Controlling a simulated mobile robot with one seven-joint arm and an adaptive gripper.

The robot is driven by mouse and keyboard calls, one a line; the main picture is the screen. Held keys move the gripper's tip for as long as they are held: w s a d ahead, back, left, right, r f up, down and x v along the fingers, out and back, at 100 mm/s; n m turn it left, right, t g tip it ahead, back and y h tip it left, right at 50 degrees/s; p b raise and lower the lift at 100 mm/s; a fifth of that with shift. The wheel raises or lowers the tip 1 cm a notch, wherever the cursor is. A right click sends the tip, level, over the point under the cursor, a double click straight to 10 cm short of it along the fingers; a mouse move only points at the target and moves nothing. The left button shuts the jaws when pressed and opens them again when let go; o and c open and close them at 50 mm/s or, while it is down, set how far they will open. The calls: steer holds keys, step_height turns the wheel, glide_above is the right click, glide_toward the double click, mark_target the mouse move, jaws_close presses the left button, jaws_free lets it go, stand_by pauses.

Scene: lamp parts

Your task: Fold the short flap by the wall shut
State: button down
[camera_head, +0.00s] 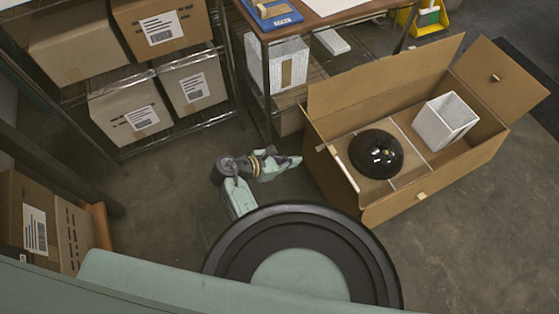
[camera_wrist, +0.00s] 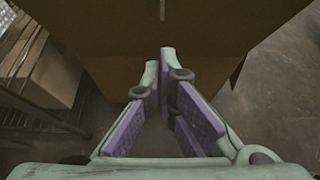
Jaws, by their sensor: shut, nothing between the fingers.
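The open cardboard box (camera_head: 436,183) stands on the floor at right in the head view. One short flap (camera_head: 500,78) spreads outward at its far right end. A long flap (camera_head: 380,76) stands raised along the back side. At the left end, I cannot tell whether the brown face is a hanging short flap or the box side. My gripper (camera_head: 291,161) is shut and empty, low beside that left end. In the wrist view the fingers (camera_wrist: 160,66) point at a brown cardboard face (camera_wrist: 225,30); contact is unclear.
Inside the box are a black dome (camera_head: 376,153) and a white square shade (camera_head: 444,121). A work table (camera_head: 330,17) stands behind. A rack with cartons (camera_head: 131,112) is at left. Floor (camera_head: 170,190) between rack and box is clear.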

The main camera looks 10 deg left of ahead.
steer(key=shift+w+d+r+p, duration=0.2)
steer(key=shift+w+d, duration=0.5)
steer(key=shift+d, duration=0.25)
steer(key=shift+w+d+r+p, duration=0.2)
steer(key=shift+w+d, duration=0.5)
steer(key=shift+d, duration=0.25)
steer(key=shift+w, duration=0.1)
